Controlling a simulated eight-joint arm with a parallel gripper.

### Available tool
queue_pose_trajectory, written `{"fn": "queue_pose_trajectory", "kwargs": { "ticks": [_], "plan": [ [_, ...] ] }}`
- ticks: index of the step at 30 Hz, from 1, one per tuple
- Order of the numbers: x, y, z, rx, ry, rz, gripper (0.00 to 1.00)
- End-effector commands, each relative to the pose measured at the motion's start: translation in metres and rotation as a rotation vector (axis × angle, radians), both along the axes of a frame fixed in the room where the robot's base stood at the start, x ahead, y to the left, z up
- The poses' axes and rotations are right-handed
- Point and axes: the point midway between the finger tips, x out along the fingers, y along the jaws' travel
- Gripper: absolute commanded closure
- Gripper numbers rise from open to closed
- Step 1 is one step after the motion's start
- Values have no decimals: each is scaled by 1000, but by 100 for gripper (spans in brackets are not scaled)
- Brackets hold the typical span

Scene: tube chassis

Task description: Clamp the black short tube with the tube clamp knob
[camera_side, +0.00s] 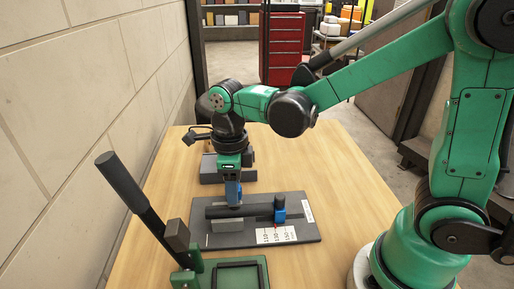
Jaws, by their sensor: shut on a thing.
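The black short tube (254,210) lies level across the dark fixture plate (302,233), with its left part over a grey block (227,225). A blue clamp piece (279,204) stands at its right end. My gripper (235,201) points straight down at the left part of the tube. It is shut on a blue piece (232,190) that looks like the tube clamp knob. The fingers and the contact are small, so I cannot tell how far the knob is turned or whether it presses on the tube.
A white scale label (276,235) lies on the plate's front. A green-framed tool with a long black lever (126,185) stands at the front left. A dark grey block (211,170) sits behind my gripper. The wooden table (338,185) is clear to the right.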

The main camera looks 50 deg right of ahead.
Motion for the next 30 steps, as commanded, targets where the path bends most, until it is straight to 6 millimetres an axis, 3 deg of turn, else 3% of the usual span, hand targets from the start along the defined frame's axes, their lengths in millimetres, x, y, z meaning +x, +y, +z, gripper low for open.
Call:
{"fn": "queue_pose_trajectory", "kwargs": {
  "ticks": [12,30],
  "plan": [
    [0,0,0,-2,1,-234,100],
    [0,0,0,-2,1,-283,100]
  ]
}}
